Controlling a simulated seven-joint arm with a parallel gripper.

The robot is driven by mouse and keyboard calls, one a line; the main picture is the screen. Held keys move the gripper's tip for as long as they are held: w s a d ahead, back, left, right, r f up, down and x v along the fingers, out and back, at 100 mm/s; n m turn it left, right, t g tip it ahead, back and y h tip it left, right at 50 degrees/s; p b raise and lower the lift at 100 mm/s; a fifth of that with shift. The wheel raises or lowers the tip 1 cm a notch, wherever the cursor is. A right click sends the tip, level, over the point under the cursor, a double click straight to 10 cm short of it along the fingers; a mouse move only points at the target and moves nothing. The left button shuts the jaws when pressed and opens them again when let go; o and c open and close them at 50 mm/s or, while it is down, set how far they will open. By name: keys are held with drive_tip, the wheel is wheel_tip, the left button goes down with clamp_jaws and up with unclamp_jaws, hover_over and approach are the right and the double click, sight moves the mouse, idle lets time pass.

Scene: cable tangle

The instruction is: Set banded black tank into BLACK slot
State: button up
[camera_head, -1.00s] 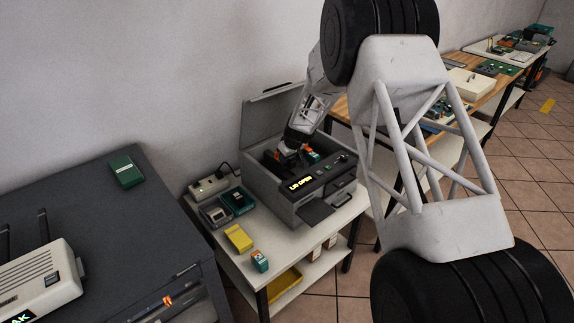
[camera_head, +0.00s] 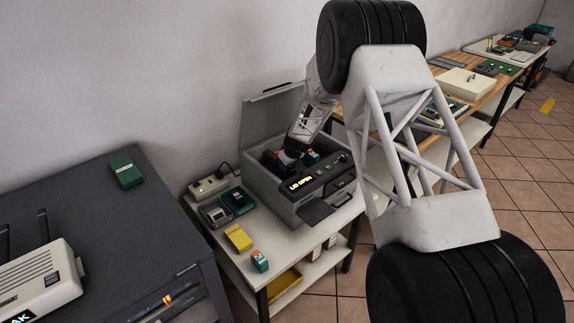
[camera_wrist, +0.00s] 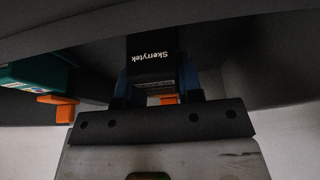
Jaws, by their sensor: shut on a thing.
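The black tank (camera_wrist: 153,62), with upside-down "Skerrytek" lettering, is between the bluish fingers of my gripper (camera_wrist: 157,84) in the wrist view. My gripper is shut on it. In the head view my gripper (camera_head: 293,153) reaches down into the open printer (camera_head: 305,205), whose display reads "LID OPEN". A teal tank with an orange tab (camera_wrist: 40,76) sits left of the held tank in the wrist view. The tank's lower end and the BLACK slot are hidden, so I cannot tell whether it is seated. I cannot make out a band.
The raised lid (camera_head: 265,115) stands behind my gripper. On the white table (camera_head: 225,255) are a power strip (camera_head: 208,187), small grey and teal boxes, a yellow box (camera_head: 238,238) and a teal-orange tank (camera_head: 260,261). A dark cabinet (camera_head: 130,225) stands at left.

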drive_tip(key=shift+f, duration=0.45)
drive_tip(key=o, duration=0.9)
drive_tip(key=shift+s+f, duration=0.1)
drive_tip(key=shift+c, duration=0.2)
drive_tip(key=shift+o, duration=0.6)
drive_tip(key=shift+f, duration=0.1)
drive_tip(key=shift+s+d+r, duration=0.1)
drive_tip(key=shift+r, duration=0.65)
drive_tip(key=v, duration=1.2)
drive_tip(key=shift+r, duration=0.1)
